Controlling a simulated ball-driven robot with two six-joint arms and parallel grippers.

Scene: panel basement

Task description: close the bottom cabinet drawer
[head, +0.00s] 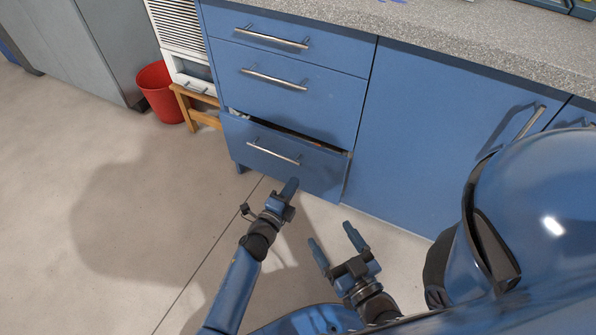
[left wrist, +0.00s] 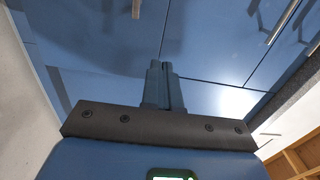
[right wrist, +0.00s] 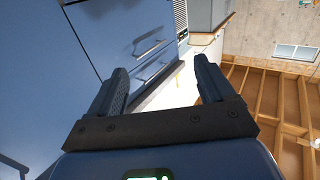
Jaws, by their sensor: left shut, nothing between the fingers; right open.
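The bottom drawer (head: 281,158) of the blue cabinet is partly open in the head view. A dark gap shows along its top edge, with a little of its contents visible. A silver bar handle (head: 273,152) runs across its front. My left gripper (head: 291,187) is shut and empty, with its fingertips close to the lower part of the drawer front; I cannot tell whether they touch it. Its closed fingers (left wrist: 161,66) also show in the left wrist view against blue panels. My right gripper (head: 331,234) is open and empty, farther out from the cabinet, above the floor.
Two drawers above, the middle one (head: 283,86) and the top one (head: 290,38), are shut. A blue cabinet door (head: 435,130) is to the right, under a speckled counter (head: 480,35). A red bin (head: 160,92) and wooden stool (head: 196,104) stand left. Floor at left is clear.

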